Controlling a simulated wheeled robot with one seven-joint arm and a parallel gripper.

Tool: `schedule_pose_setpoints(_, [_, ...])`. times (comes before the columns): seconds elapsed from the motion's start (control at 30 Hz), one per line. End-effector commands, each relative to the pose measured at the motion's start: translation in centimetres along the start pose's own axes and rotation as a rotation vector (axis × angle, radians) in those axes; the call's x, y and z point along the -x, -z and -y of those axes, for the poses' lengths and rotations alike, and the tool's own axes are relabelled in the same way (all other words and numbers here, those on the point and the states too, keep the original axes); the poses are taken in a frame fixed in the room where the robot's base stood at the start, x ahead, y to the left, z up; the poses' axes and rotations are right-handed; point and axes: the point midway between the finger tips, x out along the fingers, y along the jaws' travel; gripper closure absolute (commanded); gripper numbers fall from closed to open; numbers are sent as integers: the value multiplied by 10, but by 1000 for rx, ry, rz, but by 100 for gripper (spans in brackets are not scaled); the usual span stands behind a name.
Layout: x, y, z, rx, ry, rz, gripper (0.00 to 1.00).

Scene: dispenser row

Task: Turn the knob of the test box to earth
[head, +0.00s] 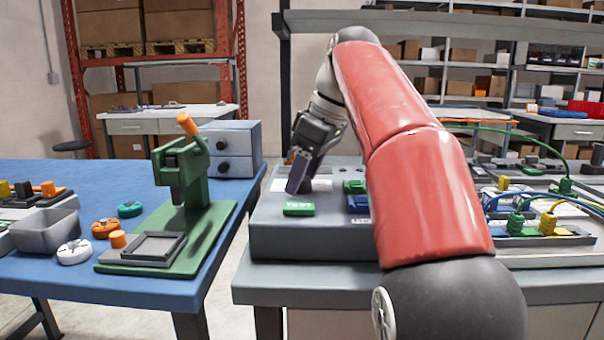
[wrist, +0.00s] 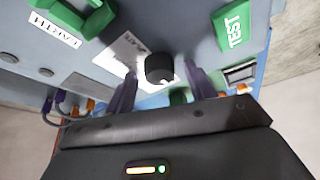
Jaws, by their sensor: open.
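The grey test box (head: 310,240) stands on the right-hand bench, with a green TEST block (head: 298,208) on its top. In the wrist view a round black knob (wrist: 159,68) sits on the box face, beside a white label (wrist: 122,55) whose print I cannot read. The green TEST block (wrist: 232,27) is to the right of it, and an EARTH label (wrist: 55,32) is at the upper left, beside a green part. My gripper (wrist: 158,78) is open, its fingertips on either side of the knob; contact cannot be told. In the head view my gripper (head: 298,172) hides most of the knob.
My arm covers the box's right part. Right of it are panels with plugs and green, blue and yellow cables (head: 550,215). Left, across a gap, a blue bench (head: 150,295) holds a green press (head: 180,180), coloured rings and a grey tray (head: 45,230).

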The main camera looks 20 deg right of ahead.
Motion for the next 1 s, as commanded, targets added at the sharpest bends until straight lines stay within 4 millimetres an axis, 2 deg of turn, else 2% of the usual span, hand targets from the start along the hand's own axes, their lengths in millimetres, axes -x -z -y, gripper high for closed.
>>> schedule_pose_setpoints(0.07, [0,0,0,0,0,0,45])
schedule_pose_setpoints(0.4, [0,0,0,0,0,0,89])
schedule_pose_setpoints(0.73, [1,0,2,-44,-20,-1,89])
schedule_pose_setpoints(1.0, [1,0,3,-207,-88,-2,89])
